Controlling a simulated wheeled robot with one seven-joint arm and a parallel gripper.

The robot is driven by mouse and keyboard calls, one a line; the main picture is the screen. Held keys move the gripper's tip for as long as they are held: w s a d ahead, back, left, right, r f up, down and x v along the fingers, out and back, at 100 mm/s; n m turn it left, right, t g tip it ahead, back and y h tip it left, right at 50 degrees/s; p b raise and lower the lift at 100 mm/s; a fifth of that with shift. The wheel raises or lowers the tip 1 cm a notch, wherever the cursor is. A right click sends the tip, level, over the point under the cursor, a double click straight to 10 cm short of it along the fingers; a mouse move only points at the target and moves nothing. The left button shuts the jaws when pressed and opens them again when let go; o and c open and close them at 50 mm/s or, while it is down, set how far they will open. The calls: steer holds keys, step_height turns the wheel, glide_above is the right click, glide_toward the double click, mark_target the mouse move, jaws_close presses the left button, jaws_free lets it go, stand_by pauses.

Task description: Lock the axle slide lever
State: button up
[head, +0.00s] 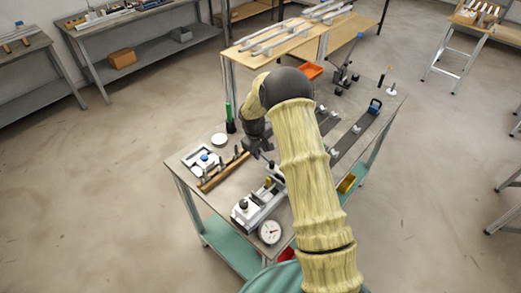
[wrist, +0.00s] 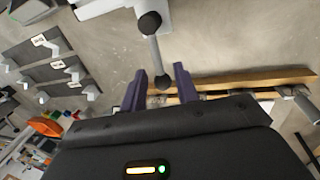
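The lever (wrist: 155,52) shows in the wrist view as a grey bar with a black ball at each end, joined near the top to a pale part. My gripper (wrist: 160,70) has two purple fingers set apart, one on each side of the lever's lower ball. I cannot tell whether either finger touches it. In the head view my gripper (head: 259,154) is low over the bench, behind the white slide jig (head: 253,207) with dark knobs. The lever cannot be clearly picked out there, and my arm covers the jig's right side.
A wooden bar (head: 225,172) lies left of the jig on the bench, and a dial gauge (head: 270,232) is at its near end. Dark rails with white blocks (head: 356,129) fill the right side.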

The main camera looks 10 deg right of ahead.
steer(key=shift+d+f, duration=0.1)
steer(key=shift+f, duration=0.4)
steer(key=shift+c, duration=0.4)
jaws_close()
